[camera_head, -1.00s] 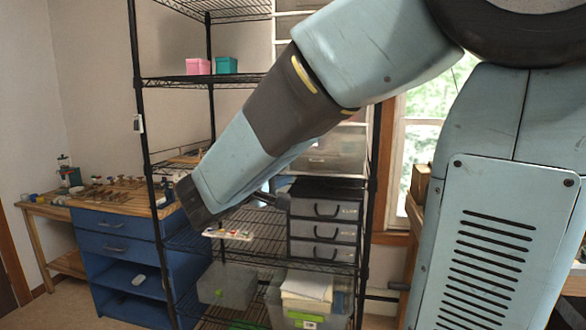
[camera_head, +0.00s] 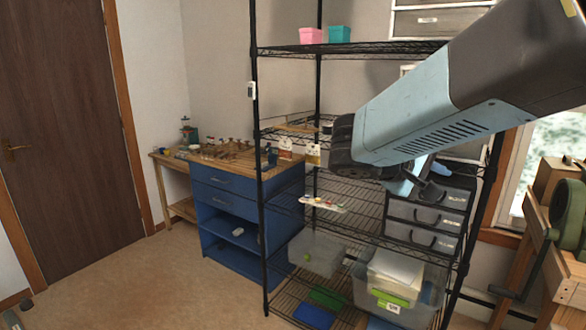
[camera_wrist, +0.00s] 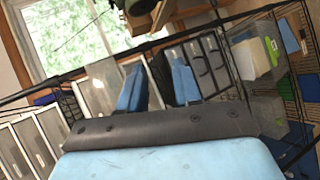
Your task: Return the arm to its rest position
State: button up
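My arm (camera_head: 455,95) reaches in from the upper right of the head view, in front of the wire shelf unit. My gripper (camera_head: 415,183) hangs at its end, partly hidden by the wrist, in front of the grey drawer boxes in that view. In the wrist view my gripper (camera_wrist: 158,82) shows two blue fingers standing apart with nothing between them. It is open and empty.
The black wire shelf (camera_head: 400,48) carries pink (camera_head: 311,35) and teal (camera_head: 339,34) boxes, a small tray (camera_head: 322,203), grey drawers (camera_head: 425,216) and clear bins (camera_head: 317,252). A blue workbench (camera_head: 225,200) stands left. The floor (camera_head: 150,275) before the door (camera_head: 60,110) is clear.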

jog(key=s+a+f+m+y, duration=0.4)
jog(key=s+y, duration=0.6)
jog(key=y, duration=0.2)
jog(key=shift+a+t, duration=0.25)
jog(key=shift+t, duration=0.15)
dwell(1.5)
